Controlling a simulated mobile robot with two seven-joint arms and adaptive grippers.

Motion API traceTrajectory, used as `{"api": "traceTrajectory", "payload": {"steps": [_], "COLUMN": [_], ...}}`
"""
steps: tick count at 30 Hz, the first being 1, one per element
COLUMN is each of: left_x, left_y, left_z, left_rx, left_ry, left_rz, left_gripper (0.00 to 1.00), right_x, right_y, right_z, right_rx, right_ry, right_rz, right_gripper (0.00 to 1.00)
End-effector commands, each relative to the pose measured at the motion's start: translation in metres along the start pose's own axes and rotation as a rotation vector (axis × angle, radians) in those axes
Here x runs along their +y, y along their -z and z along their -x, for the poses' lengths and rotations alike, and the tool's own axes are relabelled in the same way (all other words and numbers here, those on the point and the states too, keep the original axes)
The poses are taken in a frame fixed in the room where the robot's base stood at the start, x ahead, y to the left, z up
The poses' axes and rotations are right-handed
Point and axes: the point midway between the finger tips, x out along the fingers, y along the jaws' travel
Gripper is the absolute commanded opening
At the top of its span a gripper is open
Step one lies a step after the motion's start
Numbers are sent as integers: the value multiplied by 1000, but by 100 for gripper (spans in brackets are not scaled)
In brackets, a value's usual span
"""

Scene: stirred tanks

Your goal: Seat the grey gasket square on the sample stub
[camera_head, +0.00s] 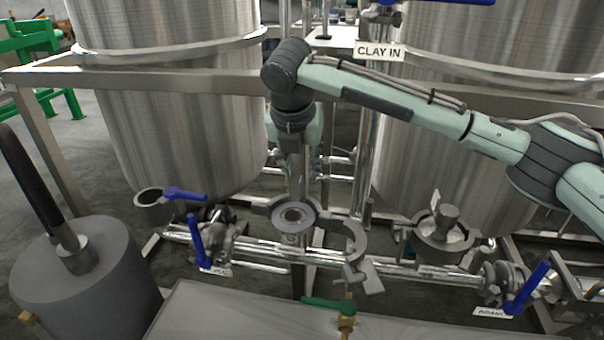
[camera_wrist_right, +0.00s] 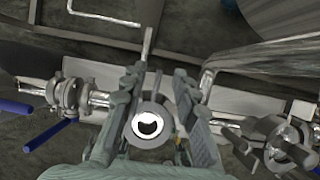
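I cannot tell the grey gasket apart from the stub's flange. An open clamp (camera_head: 351,236) hangs beside the stub on the right. My right gripper (camera_head: 298,165) points down above the stub. Its fingers (camera_wrist_right: 164,88) are spread, with the ring showing between them. I cannot see whether they touch it. My left gripper is out of view.
Blue-handled valves stand left (camera_head: 212,237) and right (camera_head: 498,284) on the pipe. A capped flanged fitting (camera_head: 441,233) is to the right. A green-handled tap (camera_head: 337,306) is in front. Steel tanks (camera_head: 165,110) and a frame rail (camera_head: 150,78) stand behind.

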Motion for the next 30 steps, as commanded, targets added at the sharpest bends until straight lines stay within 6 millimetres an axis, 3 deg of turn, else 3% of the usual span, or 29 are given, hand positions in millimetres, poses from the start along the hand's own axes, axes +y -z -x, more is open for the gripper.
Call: {"api": "traceTrajectory", "payload": {"steps": [6,13,18,30], "left_x": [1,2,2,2], "left_y": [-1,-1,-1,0], "left_z": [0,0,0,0], "left_rx": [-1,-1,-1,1], "left_ry": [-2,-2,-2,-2], "left_rz": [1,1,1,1], "left_gripper": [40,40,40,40], "right_x": [1,0,0,0], "right_y": [0,0,0,0], "right_z": [50,85,94,94], "right_rx": [-3,-2,1,1], "right_ry": [-3,-2,-1,-1], "right_rz": [1,1,1,1], "right_gripper": [29,29,29,29]}}
